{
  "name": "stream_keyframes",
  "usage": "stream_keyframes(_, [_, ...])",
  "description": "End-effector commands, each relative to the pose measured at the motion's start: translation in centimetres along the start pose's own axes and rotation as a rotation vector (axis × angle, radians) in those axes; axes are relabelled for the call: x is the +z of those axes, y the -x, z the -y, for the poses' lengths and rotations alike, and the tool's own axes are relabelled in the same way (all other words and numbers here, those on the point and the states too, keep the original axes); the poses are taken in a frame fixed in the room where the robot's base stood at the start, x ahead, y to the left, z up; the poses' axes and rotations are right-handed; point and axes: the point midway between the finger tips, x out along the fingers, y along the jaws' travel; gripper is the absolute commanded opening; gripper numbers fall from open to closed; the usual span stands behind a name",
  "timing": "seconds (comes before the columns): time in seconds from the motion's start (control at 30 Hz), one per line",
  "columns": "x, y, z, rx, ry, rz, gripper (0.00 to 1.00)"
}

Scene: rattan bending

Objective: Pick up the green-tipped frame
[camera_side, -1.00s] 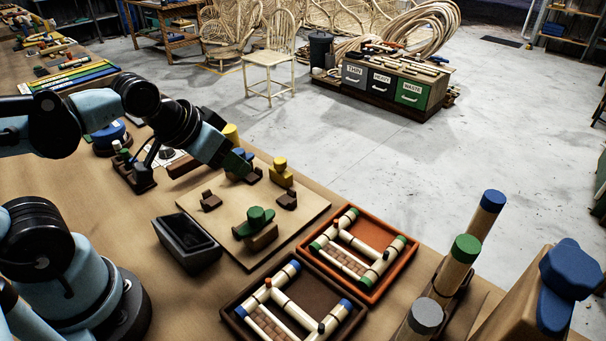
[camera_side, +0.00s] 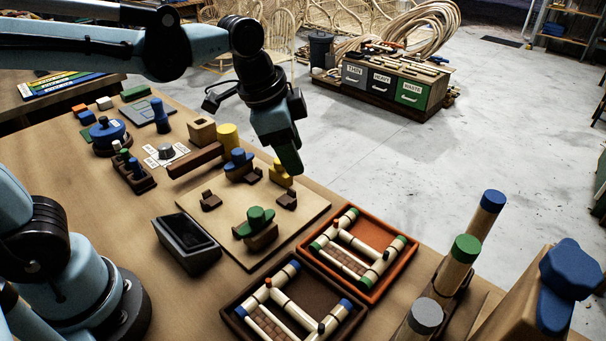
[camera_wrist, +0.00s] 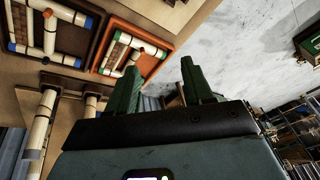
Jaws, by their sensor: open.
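The green-tipped frame (camera_side: 344,266) lies in an orange tray (camera_side: 308,254) near the table's right edge in the side view. It has pale poles with green ends, a woven brown panel and a red peg. In the wrist view the frame (camera_wrist: 116,52) shows at upper left, partly cut by my finger. My gripper (camera_side: 290,165) is in the air above the far part of the board in the side view, apart from the frame. In the wrist view my gripper (camera_wrist: 160,85) has its two green fingers spread, with nothing between them.
A blue-tipped frame (camera_side: 268,318) lies in a dark tray (camera_side: 232,318) beside the orange one. A board (camera_side: 225,232) holds green, blue and yellow clamps. Upright capped posts (camera_side: 460,262) stand at right. A black bin (camera_side: 187,243) sits left of the board.

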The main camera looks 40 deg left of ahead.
Motion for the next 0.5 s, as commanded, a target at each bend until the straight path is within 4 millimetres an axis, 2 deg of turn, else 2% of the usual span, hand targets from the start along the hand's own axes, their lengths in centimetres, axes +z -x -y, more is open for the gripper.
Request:
stream_keyframes(0.03, [-1.5,-0.5,-0.3,0.03,-0.082,0.017,0.51])
stream_keyframes(0.2, [-5.4,-2.5,-1.9,0.136,-0.368,0.073,0.51])
stream_keyframes(0.33, [-7.7,-4.2,-3.2,0.211,-0.556,0.099,0.51])
stream_keyframes(0.5, [-9.2,-5.7,-4.6,0.276,-0.714,0.117,0.51])
